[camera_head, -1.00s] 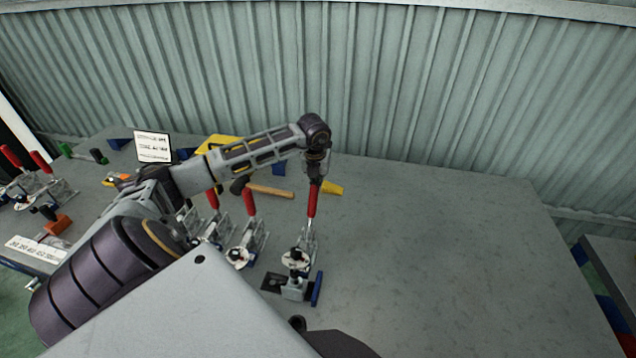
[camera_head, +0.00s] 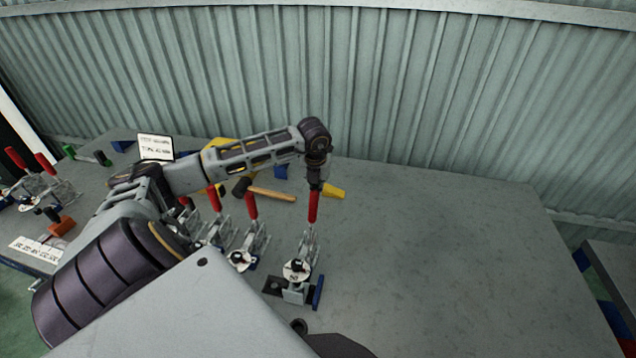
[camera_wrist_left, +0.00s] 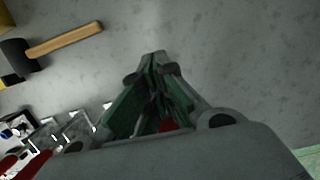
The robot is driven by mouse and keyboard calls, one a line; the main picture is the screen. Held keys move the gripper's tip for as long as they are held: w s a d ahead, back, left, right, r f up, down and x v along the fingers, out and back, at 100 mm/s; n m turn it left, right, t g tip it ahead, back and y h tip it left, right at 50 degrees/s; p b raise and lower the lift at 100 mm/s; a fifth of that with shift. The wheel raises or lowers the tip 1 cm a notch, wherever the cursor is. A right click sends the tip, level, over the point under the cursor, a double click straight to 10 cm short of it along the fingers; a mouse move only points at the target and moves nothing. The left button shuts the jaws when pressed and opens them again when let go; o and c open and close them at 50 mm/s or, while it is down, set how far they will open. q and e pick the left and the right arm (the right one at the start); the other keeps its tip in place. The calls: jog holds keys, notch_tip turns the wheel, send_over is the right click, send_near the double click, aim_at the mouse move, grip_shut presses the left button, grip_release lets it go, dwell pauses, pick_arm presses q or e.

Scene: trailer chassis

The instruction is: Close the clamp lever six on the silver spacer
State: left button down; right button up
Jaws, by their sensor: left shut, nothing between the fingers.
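The rightmost toggle clamp in the head view has a red lever (camera_head: 313,208) standing nearly upright. Its round pale pad (camera_head: 297,270) sits low, at the top of a small silver block (camera_head: 293,295), likely the spacer; I cannot tell if they touch. My left gripper (camera_head: 316,183) is shut and empty, pointing down at the top of the red lever. In the left wrist view the closed fingers (camera_wrist_left: 155,65) have nothing between their tips; a bit of red (camera_wrist_left: 168,125) shows behind them.
Two more clamps with red levers (camera_head: 251,206) stand just left. A hammer (camera_head: 270,194) and a yellow piece (camera_head: 334,191) lie behind. Further clamps (camera_head: 45,185) and a white sign (camera_head: 155,147) are at the left. The table (camera_head: 440,250) is clear to the right.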

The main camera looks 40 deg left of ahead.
aim_at(314, 191)
pick_arm(q)
jog(key=shift+s, duration=0.2)
jog(key=shift+s+d+r, duration=0.25)
jog(key=shift+s+d, duration=0.15)
jog(key=shift+s, duration=0.25)
jog(key=shift+s+d+r, duration=0.25)
jog(key=shift+s+d, duration=0.15)
jog(key=shift+s, duration=0.25)
jog(key=shift+s+d, duration=0.15)
jog(key=shift+s, duration=0.1)
jog(key=shift+s+d+r, duration=0.1)
jog(key=shift+s+d, duration=0.2)
jog(key=shift+s, duration=0.3)
jog(key=shift+w+r+p, duration=0.1)
jog(key=shift+r+p, duration=0.6)
jog(key=shift+r, duration=1.4)
jog(key=shift+r+p, duration=0.35)
jog(key=shift+r, duration=0.65)
jog(key=shift+r+p, duration=0.4)
jog(key=shift+r, duration=0.65)
